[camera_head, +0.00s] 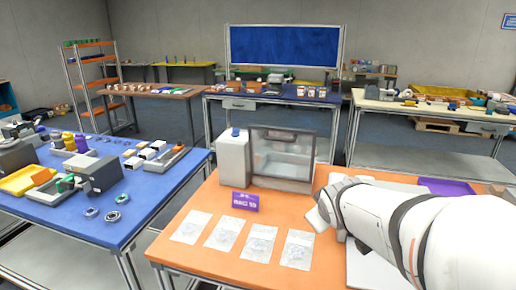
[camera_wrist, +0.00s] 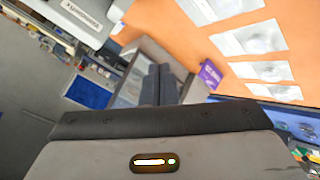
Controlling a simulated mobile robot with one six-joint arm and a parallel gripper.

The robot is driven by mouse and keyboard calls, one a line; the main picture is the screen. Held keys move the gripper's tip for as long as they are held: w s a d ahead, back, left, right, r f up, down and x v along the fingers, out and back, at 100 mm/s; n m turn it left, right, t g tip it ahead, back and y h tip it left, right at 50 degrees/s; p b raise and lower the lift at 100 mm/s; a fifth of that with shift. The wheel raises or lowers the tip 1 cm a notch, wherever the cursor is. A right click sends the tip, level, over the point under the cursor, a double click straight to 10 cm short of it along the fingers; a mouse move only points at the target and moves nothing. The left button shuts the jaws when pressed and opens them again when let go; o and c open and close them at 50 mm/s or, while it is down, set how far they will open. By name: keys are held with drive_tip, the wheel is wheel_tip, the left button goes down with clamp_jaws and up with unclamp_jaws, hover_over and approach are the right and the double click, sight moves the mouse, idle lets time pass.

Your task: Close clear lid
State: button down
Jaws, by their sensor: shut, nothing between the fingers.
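A white machine (camera_head: 234,158) with a clear, dark-framed lid (camera_head: 290,150) stands at the back of the orange table (camera_head: 190,252). The clear panel stands tall, with pale parts visible through it; I cannot tell its exact angle. In the wrist view my gripper (camera_wrist: 158,70) has its two dark fingers together with nothing between them. They point towards the clear-sided machine (camera_wrist: 132,84), which they partly cover. In the head view my white arm comes in from the right, its end in front of and right of the machine, apart from it in the picture.
A purple sign (camera_head: 245,202) stands in front of the machine. Several clear packets (camera_head: 226,232) lie in a row along the table's front. A blue table (camera_head: 150,197) with parts stands to the left. A purple tray (camera_head: 447,187) lies behind my arm.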

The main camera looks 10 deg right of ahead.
drive_tip(key=w+r+n+t+y+b, duration=0.2)
drive_tip(key=w+r+n+t, duration=0.25)
drive_tip(key=w+n, duration=0.45)
drive_tip(key=n+t+y+p, duration=0.2)
drive_tip(key=n+t+y, duration=0.1)
drive_tip(key=n+y, duration=0.4)
approach(275, 140)
drive_tip(key=w+a, duration=0.2)
drive_tip(key=a, duration=0.2)
drive_tip(key=shift+g, duration=0.25)
drive_tip(key=shift+w+d+r+p, duration=0.1)
drive_tip(key=shift+w+d, duration=0.25)
drive_tip(key=shift+w, duration=0.25)
drive_tip(key=shift+w+d+r+p, duration=0.15)
drive_tip(key=shift+w+d, duration=0.2)
drive_tip(key=shift+w, duration=0.2)
drive_tip(key=shift+w+d+f+p, duration=0.1)
drive_tip(key=shift+w+d, duration=0.3)
drive_tip(key=shift+w, duration=0.2)
drive_tip(key=shift+a+r, duration=0.1)
drive_tip(key=shift+a, duration=0.05)
